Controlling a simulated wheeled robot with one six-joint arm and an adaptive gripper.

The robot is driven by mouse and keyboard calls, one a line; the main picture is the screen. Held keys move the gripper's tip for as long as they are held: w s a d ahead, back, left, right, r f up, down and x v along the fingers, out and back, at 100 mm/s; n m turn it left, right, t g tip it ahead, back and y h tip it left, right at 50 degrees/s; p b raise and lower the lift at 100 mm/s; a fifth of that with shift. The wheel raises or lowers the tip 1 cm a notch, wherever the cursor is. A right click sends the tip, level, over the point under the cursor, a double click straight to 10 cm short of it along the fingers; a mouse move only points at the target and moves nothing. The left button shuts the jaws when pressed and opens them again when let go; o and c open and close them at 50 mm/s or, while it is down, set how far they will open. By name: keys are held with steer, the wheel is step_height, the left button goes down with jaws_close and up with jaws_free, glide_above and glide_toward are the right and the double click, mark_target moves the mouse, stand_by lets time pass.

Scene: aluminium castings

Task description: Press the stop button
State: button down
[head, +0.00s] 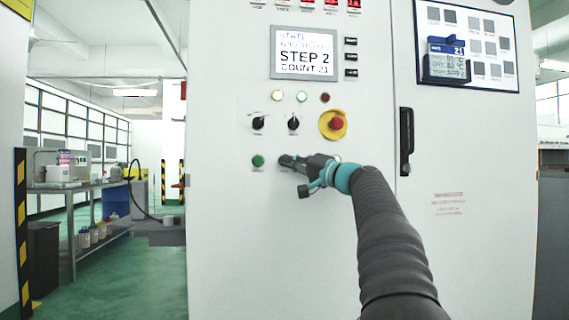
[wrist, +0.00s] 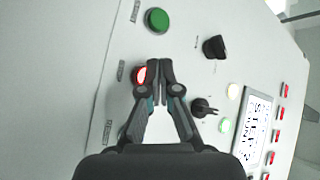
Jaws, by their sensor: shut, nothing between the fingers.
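A button with a bright pale face and a red rim (wrist: 140,75) sits on the panel in the wrist view, partly covered by my gripper's left finger. Its label is too small to read. My gripper (wrist: 160,62) is shut and empty, its fingertips just to the right of and above this button in that view. I cannot tell whether they touch the panel. In the head view my gripper (head: 283,160) is at the panel right of the green button (head: 258,161) and hides the red-rimmed button. The green button (wrist: 157,20) also shows in the wrist view.
A red mushroom button on a yellow disc (head: 336,124) is above my gripper. Two black rotary knobs (head: 258,122) and indicator lamps (head: 302,96) are above. The screen (head: 304,53) reads STEP 2, COUNT 21. A black door handle (head: 406,141) is at right.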

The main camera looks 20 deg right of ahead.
steer(key=shift+s, duration=0.1)
steer(key=shift+s+a+b, duration=0.25)
steer(key=shift+s+b, duration=0.4)
steer(key=shift+s, duration=0.1)
steer(key=shift+s+a+b, duration=0.2)
steer(key=shift+s+b, duration=0.45)
steer(key=shift+s, duration=0.15)
steer(key=shift+s+a+b, duration=0.25)
steer(key=shift+s+b, duration=0.4)
steer(key=shift+s, duration=0.1)
